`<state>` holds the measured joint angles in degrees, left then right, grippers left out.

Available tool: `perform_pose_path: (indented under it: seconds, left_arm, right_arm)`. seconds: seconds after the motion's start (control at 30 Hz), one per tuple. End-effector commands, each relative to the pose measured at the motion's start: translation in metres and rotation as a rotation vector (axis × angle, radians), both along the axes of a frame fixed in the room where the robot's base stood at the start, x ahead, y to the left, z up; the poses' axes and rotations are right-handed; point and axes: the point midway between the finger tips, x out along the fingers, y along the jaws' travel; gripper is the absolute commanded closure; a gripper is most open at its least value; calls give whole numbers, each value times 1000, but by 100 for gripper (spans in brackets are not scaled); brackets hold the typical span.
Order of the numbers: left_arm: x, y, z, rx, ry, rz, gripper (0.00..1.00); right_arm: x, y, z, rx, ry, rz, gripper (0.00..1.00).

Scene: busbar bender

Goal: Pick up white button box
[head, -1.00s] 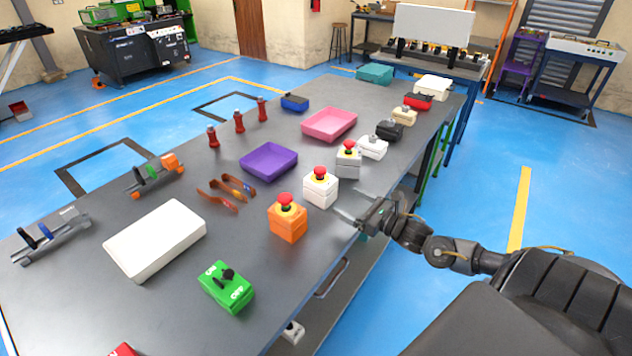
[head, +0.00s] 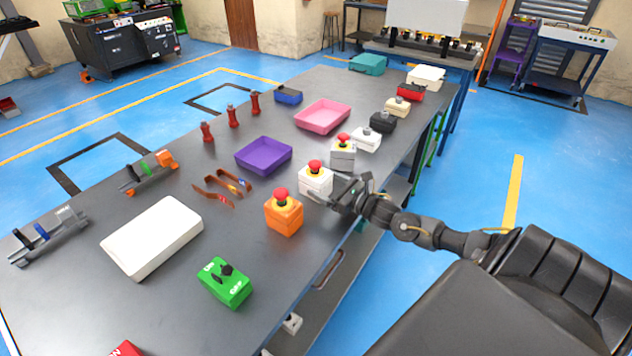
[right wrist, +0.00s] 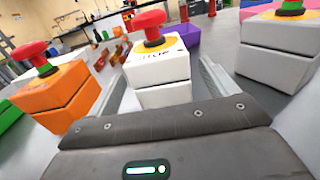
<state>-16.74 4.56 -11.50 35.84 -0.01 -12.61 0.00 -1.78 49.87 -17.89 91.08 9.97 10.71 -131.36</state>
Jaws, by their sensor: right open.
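The white button box (head: 315,181) has a red mushroom button on a yellow ring. It stands upright on the grey table (head: 250,215) near its right edge. In the right wrist view the white box (right wrist: 158,72) stands between the two fingers of my right gripper (right wrist: 160,92). My left gripper is not in view.
An orange button box (head: 284,214) stands in front of the white one, and a grey button box (head: 343,154) stands just behind it. A purple tray (head: 263,156) and brown-handled tools (head: 222,188) lie to the left. A green switch box (head: 225,282) is nearer.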

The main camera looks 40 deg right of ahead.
Motion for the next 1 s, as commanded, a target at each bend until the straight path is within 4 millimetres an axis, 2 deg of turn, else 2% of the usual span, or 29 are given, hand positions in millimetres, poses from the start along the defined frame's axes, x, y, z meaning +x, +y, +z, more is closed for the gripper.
perform_pose_path:
  seconds: [0.07, 0.2, 0.33, 0.53, 0.93, 1.0]
  left_arm:
    - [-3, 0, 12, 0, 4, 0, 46]
    - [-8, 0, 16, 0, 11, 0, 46]
    - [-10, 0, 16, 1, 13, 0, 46]
    - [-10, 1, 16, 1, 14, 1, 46]
    - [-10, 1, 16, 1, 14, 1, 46]
    - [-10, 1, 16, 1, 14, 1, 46]
  right_arm:
    - [14, 3, 9, 2, -6, -1, 15]
    - [32, 8, 6, 2, -4, -1, 15]
    - [39, 9, 5, 0, -2, 0, 15]
    - [39, 9, 3, 0, -1, 0, 15]
    - [39, 10, 4, 0, -1, 0, 66]
    - [40, 9, 4, 0, -3, 0, 69]
